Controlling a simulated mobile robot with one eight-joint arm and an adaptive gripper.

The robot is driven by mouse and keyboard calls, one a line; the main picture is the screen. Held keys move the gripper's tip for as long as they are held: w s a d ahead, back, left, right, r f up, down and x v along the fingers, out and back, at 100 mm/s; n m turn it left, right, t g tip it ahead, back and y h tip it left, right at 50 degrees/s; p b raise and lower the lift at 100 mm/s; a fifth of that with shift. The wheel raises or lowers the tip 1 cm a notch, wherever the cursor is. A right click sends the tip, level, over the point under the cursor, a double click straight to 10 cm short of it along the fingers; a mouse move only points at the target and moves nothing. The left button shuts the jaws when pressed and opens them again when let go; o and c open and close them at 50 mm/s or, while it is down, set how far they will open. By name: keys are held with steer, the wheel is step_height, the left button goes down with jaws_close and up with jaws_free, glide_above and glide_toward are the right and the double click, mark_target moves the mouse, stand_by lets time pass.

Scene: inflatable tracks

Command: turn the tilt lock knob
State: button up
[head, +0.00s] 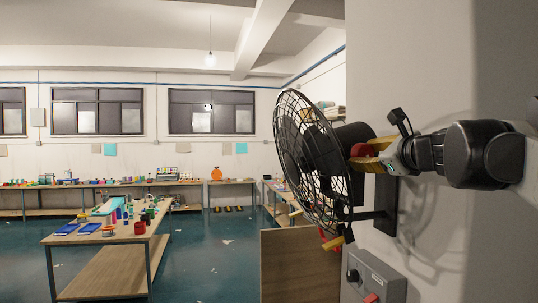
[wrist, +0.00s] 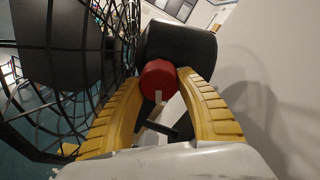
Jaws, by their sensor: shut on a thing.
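The tilt lock knob (wrist: 158,80) is red and round with a pale mark on its face. It sits at the back of a black wall fan (head: 310,155), below the fan's dark motor housing (wrist: 178,48). My gripper (wrist: 160,82) has yellow fingers, one on each side of the knob, shut on it. In the head view the knob (head: 360,150) shows partly at the tips of my gripper (head: 362,155), which reaches in from the right. The lower part of the knob's mount is partly hidden by my gripper.
The fan's wire cage (wrist: 75,85) is close beside the left finger. The fan's bracket is fixed to a pale wall (head: 440,60) on the right. A grey control box (head: 378,277) with a red switch is below. Tables with several objects stand far off to the left.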

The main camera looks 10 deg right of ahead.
steer(key=o, duration=1.2)
steer(key=s+r, duration=0.1)
steer(key=s, duration=1.1)
steer(key=shift+d, duration=0.25)
